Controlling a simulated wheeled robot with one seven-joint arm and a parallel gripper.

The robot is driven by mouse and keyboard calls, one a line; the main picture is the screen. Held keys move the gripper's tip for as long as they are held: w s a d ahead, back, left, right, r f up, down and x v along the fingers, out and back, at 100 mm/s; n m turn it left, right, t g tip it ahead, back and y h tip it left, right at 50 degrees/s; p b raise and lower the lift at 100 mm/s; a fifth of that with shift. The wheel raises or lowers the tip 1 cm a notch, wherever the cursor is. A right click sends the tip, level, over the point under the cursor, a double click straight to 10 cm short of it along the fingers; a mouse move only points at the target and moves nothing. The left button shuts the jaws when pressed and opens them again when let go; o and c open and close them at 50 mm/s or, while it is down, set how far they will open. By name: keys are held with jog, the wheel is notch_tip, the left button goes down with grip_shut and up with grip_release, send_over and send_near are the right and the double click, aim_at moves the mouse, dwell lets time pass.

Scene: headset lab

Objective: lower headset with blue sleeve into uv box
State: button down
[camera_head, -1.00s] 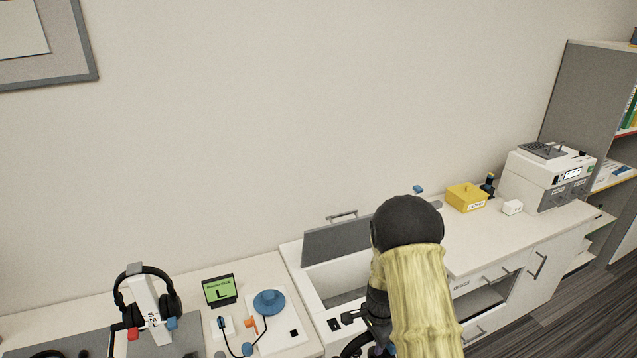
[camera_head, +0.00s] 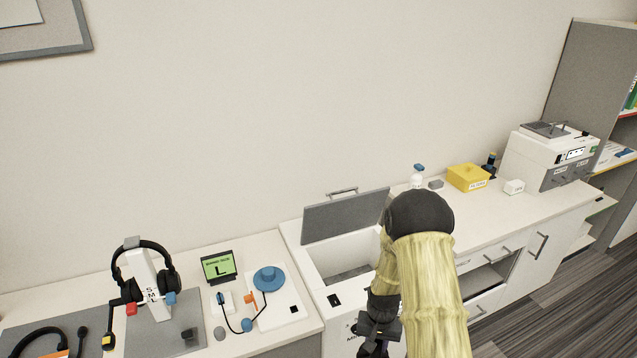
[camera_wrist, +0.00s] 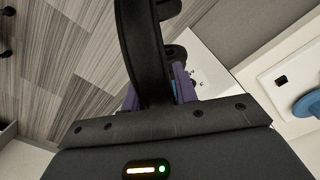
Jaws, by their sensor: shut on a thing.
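My gripper (camera_wrist: 158,88) is shut on a black headset (camera_wrist: 143,45), with purple fingers on either side of its band. In the head view my gripper (camera_head: 377,338) is at the bottom, in front of the UV box, and the held headset is mostly cut off or hidden. The UV box is a white bin (camera_head: 300,262) set in the counter. Its grey lid (camera_head: 345,215) stands open against the wall, and part of its inside shows left of my arm. The headset appears outside the box, over its front side.
Left of the box are a white plate with a blue knob (camera_head: 268,278), a green "L" display (camera_head: 218,266) and a stand with another black headset (camera_head: 168,285). A yellow box (camera_head: 467,177) and a white machine (camera_head: 550,155) stand at right. My arm covers the box's right side.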

jog(key=f+n, duration=0.1)
jog(key=n, duration=0.1)
jog(key=shift+s+a+f+n, duration=0.1)
jog(key=shift+s+f+n, duration=0.2)
jog(key=shift+f, duration=0.1)
dwell(0.3)
